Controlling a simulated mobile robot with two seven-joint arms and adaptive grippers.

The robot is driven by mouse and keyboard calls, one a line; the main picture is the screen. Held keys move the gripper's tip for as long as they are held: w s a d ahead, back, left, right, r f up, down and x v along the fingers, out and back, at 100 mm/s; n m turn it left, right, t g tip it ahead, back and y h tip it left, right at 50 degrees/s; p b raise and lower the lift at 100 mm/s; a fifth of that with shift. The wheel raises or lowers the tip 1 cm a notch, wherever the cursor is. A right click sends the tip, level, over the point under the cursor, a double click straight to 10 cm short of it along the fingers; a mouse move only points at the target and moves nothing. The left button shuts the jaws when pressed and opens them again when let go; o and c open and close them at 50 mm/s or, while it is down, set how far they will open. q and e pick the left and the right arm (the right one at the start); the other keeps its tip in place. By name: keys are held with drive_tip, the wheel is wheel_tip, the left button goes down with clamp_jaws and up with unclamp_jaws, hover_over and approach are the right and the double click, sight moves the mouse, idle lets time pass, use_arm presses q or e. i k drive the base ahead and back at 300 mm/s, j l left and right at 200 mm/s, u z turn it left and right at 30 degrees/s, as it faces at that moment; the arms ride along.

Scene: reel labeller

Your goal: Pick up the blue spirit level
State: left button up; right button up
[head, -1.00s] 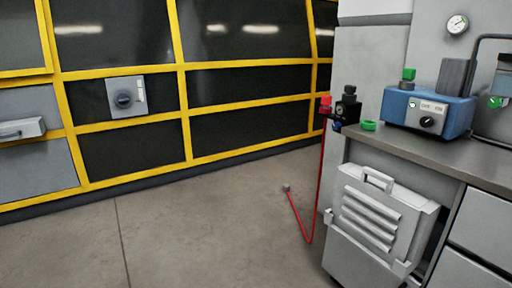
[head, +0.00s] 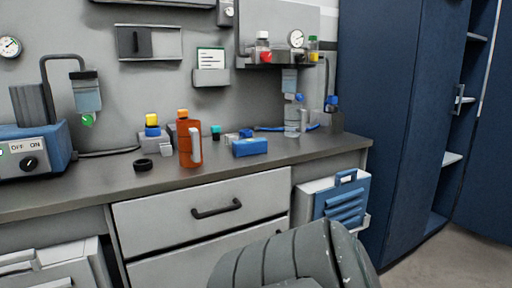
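A small blue block (head: 250,147) lies on the grey counter, right of an orange bottle (head: 189,140). I cannot tell from this distance whether it is the blue spirit level. No other thing in the head view clearly looks like a spirit level. Neither of my grippers is in view.
The counter (head: 90,188) also holds a blue switch box (head: 36,152), a black ring (head: 143,165) and a clear bottle (head: 292,120). Drawers (head: 205,210) are below. A dark ribbed, rounded shape (head: 290,262) stands in front. A blue cabinet (head: 390,110) is at the right.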

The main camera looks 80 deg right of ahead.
sight(258, 146)
drive_tip(key=z, duration=1.85)
